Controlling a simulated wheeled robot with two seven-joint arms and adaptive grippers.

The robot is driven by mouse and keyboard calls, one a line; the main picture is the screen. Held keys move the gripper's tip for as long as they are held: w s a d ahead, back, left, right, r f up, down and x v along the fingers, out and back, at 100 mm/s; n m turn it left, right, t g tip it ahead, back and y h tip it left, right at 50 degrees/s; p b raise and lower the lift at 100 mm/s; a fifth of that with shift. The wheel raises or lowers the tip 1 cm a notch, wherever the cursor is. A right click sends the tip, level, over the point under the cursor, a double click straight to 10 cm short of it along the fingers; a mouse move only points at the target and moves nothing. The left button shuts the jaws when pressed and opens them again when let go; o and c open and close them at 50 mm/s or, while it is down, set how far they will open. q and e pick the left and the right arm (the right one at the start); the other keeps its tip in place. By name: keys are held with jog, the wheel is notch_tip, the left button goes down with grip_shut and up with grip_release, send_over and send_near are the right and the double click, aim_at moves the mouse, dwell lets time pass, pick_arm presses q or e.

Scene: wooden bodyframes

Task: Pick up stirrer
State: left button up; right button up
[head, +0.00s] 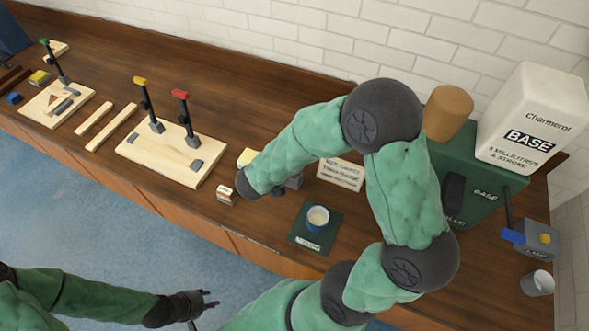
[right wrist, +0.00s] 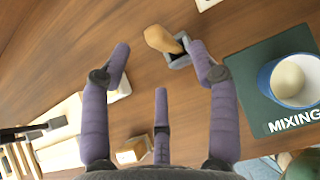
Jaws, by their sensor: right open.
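In the right wrist view, what looks like the stirrer has a tan, rounded wooden handle (right wrist: 160,39) and stands tilted in a small grey holder (right wrist: 179,62). My right gripper (right wrist: 158,50) is open, its purple fingers spread on either side of the handle, with no clear contact. In the head view the grey holder (head: 295,181) shows only in part beside my right forearm, and the stirrer is hidden. My right gripper is mostly hidden there too. My left gripper (head: 207,301) is open and empty, in front of the counter over the blue floor.
A dark green mixing mat (head: 300,239) bears a blue-and-white cup (head: 317,217). A small labelled block (head: 227,195) lies near the counter's front edge. A wooden board with levers (head: 170,168) stands left. A green dispenser (head: 480,205) with a white BASE container (head: 533,115) stands right.

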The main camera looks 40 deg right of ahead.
jog(key=shift+b+x, duration=0.45)
jog(key=shift+x, duration=3.05)
jog(key=c, duration=1.1)
